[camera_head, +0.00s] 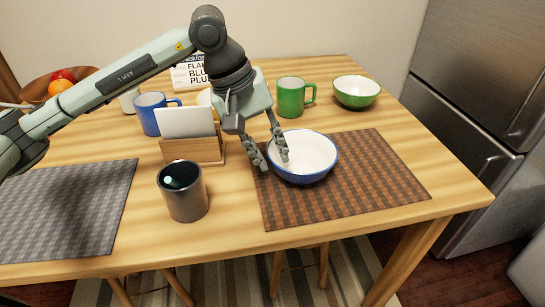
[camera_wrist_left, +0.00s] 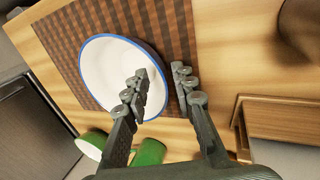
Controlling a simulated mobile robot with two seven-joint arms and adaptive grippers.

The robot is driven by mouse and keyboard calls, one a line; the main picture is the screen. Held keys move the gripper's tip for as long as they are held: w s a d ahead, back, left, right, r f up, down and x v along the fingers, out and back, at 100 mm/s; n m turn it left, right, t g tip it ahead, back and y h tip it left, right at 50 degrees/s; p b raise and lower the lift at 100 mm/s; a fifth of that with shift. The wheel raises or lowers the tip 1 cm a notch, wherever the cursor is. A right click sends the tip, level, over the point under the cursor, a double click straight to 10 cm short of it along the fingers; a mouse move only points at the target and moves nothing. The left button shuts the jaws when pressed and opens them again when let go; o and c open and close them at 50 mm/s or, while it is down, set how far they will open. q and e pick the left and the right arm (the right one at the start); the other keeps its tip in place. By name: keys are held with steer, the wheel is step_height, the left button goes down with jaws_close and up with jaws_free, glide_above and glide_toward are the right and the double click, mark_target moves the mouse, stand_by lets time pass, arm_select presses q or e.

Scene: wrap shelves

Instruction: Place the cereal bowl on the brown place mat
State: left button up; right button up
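The white bowl with a blue rim (camera_head: 312,152) sits upright on the back left part of the brown checked place mat (camera_head: 370,185). My left gripper (camera_head: 271,162) is at the bowl's left rim with its fingers apart. One finger is over the inside of the bowl and the other is outside the rim. In the left wrist view, the gripper (camera_wrist_left: 159,72) straddles the edge of the bowl (camera_wrist_left: 105,75), with a gap between the fingers. I cannot tell whether a finger touches the rim. My right gripper is in neither view.
A dark cup (camera_head: 184,195) stands left of the brown mat, near a grey mat (camera_head: 75,215). A wooden holder (camera_head: 195,150), a blue mug (camera_head: 150,112), a green mug (camera_head: 291,97) and a green bowl (camera_head: 356,92) stand behind. The brown mat's right side is clear.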

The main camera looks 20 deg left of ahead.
arm_select(q)
steer(key=v, duration=1)
steer(key=shift+r, duration=0.15)
